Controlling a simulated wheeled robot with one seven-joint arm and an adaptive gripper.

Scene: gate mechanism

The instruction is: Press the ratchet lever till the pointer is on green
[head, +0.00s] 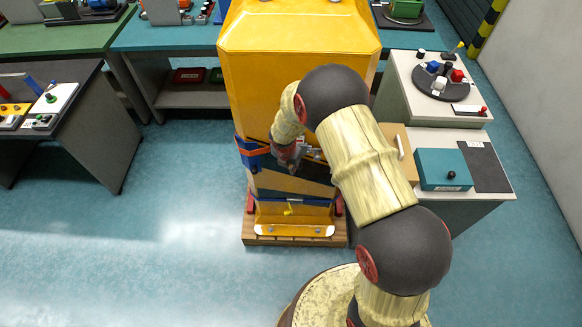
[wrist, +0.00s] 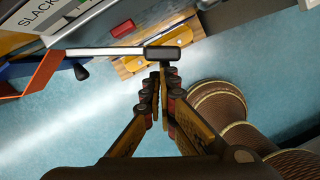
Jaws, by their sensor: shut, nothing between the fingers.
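My gripper (head: 287,158) is shut and empty in front of the yellow machine (head: 300,50). In the wrist view its closed fingertips (wrist: 160,72) lie at the lower edge of a black grip (wrist: 169,54). That grip ends a silver bar (wrist: 110,52), which looks like the ratchet lever. I cannot tell whether the fingertips touch the grip. A white label reading "SLACK" (wrist: 316,0) is not fully shown; its text is at the upper left of the wrist view. I cannot make out the pointer or a green zone in either view.
An orange bracket (wrist: 32,78) stands left of the lever; a small black knob (wrist: 81,72) is below the bar. A cabinet with a teal box (head: 442,168) is right of the machine. Workbenches (head: 60,90) stand at the left. The blue floor (head: 150,220) at front left is clear.

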